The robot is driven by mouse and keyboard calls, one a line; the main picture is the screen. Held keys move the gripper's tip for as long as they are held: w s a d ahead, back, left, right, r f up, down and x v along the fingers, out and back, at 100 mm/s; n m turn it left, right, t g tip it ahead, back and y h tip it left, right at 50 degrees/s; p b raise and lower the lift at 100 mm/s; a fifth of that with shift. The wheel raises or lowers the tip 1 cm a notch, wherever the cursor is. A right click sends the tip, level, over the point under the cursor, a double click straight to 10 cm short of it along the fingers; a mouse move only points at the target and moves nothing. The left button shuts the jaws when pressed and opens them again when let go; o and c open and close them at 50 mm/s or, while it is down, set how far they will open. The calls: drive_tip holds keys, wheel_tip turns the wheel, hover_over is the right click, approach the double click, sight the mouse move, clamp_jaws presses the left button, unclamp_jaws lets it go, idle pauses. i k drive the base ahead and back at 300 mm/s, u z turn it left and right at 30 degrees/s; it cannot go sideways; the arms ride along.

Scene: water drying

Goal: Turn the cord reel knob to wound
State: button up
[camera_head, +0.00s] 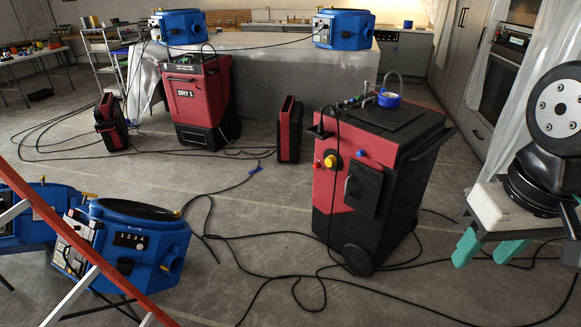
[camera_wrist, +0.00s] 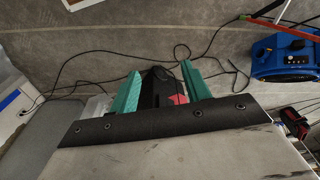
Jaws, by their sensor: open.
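A red and black wheeled machine (camera_head: 385,180) stands right of centre in the head view. Its slanted red front carries a small red knob (camera_head: 318,166), a yellow dial with a red centre (camera_head: 330,161) and a small blue knob (camera_head: 360,153). I cannot tell which is the cord reel knob or read its setting. My gripper (camera_head: 488,250), with teal fingers, is open and empty at the right, clear of the machine. In the wrist view my gripper (camera_wrist: 160,68) has its fingers spread, and a black and red body (camera_wrist: 160,88), partly hidden, shows beyond them.
Black cords (camera_head: 240,255) loop over the floor around the machine. Blue air movers (camera_head: 128,245) and a red and white ladder (camera_head: 75,245) stand at front left. A red DRY 1 unit (camera_head: 195,95) and a covered island (camera_head: 270,85) are behind. Cabinets with an oven line the right.

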sight(330, 161)
drive_tip(key=k, duration=0.6)
drive_tip(key=u, duration=0.65)
drive_tip(key=i, duration=0.65)
drive_tip(key=u, duration=0.55)
drive_tip(key=i, duration=0.8)
drive_tip(key=z, duration=0.9)
drive_tip(key=i, duration=0.75)
drive_tip(key=z, duration=0.75)
